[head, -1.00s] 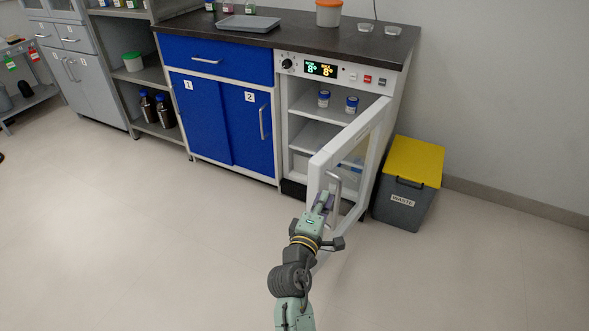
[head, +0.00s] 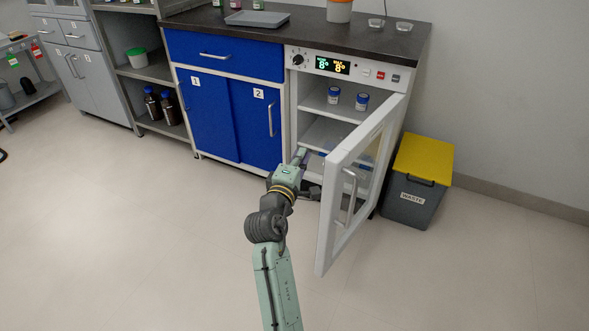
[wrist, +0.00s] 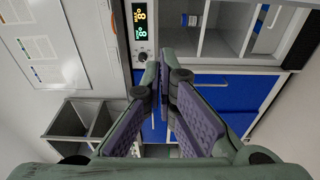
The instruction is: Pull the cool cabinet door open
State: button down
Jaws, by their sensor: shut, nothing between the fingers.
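The cool cabinet (head: 313,112) has a digital display, and its shelves are exposed. Its white-framed glass door (head: 331,212) stands ajar at a wide angle, hinged on the right. The door's handle (head: 349,196) is on its outer face. My gripper (head: 303,155) is left of the door's free edge, in front of the cabinet opening, on the door's inner side. It is off the handle, shut and empty. Whether it touches the door is unclear. In the wrist view, the purple-padded fingers (wrist: 167,80) show with nothing between them; the cabinet display (wrist: 140,20) is above them.
Blue-capped jars (head: 334,96) stand on the cabinet's upper shelf. A blue cupboard (head: 210,120) adjoins on the left. A grey waste bin (head: 408,202) with a yellow lid stands right of the door. The floor in front is clear.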

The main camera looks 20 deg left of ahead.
jog(key=shift+s+d, duration=0.3)
jog(key=shift+d, duration=0.7)
jog(key=shift+s+d, duration=0.3)
jog(key=shift+d, duration=0.65)
jog(key=shift+p, duration=0.3)
